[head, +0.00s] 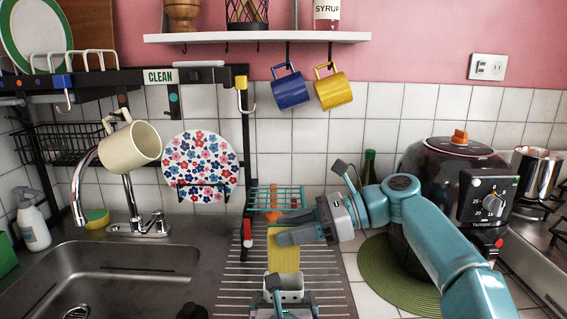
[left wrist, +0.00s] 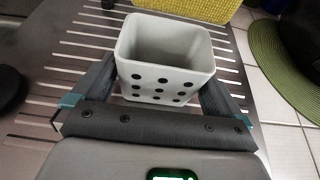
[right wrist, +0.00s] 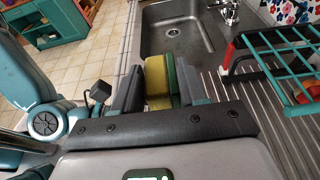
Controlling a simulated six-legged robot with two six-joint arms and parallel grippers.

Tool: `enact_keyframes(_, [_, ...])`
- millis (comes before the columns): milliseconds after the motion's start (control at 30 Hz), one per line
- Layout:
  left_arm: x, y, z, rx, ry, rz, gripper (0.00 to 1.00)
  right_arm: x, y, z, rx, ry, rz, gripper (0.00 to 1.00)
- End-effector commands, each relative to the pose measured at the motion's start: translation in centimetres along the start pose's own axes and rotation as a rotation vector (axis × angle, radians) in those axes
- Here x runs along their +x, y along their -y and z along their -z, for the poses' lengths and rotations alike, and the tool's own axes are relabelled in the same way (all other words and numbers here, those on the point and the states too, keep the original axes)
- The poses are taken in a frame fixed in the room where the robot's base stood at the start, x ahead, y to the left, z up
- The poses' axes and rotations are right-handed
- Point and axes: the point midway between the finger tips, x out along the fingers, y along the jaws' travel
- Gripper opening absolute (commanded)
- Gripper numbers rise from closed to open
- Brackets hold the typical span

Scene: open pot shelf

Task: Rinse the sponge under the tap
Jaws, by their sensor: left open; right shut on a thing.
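My right gripper (head: 285,228) is shut on the yellow sponge (head: 284,257), which hangs from it above the ribbed drainboard. In the right wrist view the sponge (right wrist: 160,82) shows yellow with a green side between the fingers. My left gripper (head: 284,300) is open, its fingers on either side of a white perforated holder (left wrist: 165,80). The holder looks empty in the left wrist view and stands on the drainboard just below the sponge. Whether the fingers touch it I cannot tell. The chrome tap (head: 135,218) stands behind the steel sink (head: 130,262), left of both grippers.
A cream mug (head: 130,143) hangs by the tap's spout. A teal wire rack (head: 275,197) is behind the sponge. A dark cooker (head: 440,165) and green round mat (head: 385,275) are at right. A spray bottle (head: 33,225) stands left of the sink.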

Motion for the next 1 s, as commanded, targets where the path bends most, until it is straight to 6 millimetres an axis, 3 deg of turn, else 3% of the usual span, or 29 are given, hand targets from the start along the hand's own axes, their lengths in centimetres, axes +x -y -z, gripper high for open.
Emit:
enact_keyframes(200, [-4.8,0.0,0.0,0.000,0.002,0.002,1.00,-0.1,0.0,-0.1,-0.002,0.001,0.001,0.13])
enact_keyframes(400, [-7.9,0.0,0.0,0.001,0.001,0.001,1.00,0.0,0.0,0.0,-0.002,0.001,0.001,0.13])
enact_keyframes(633, [-9.2,0.0,0.1,0.001,-0.001,0.000,1.00,0.0,0.0,0.0,-0.002,0.001,0.002,0.13])
enact_keyframes(1000, [-8.8,0.0,0.1,0.000,-0.002,-0.002,1.00,0.0,0.0,0.0,-0.002,0.001,0.002,0.13])
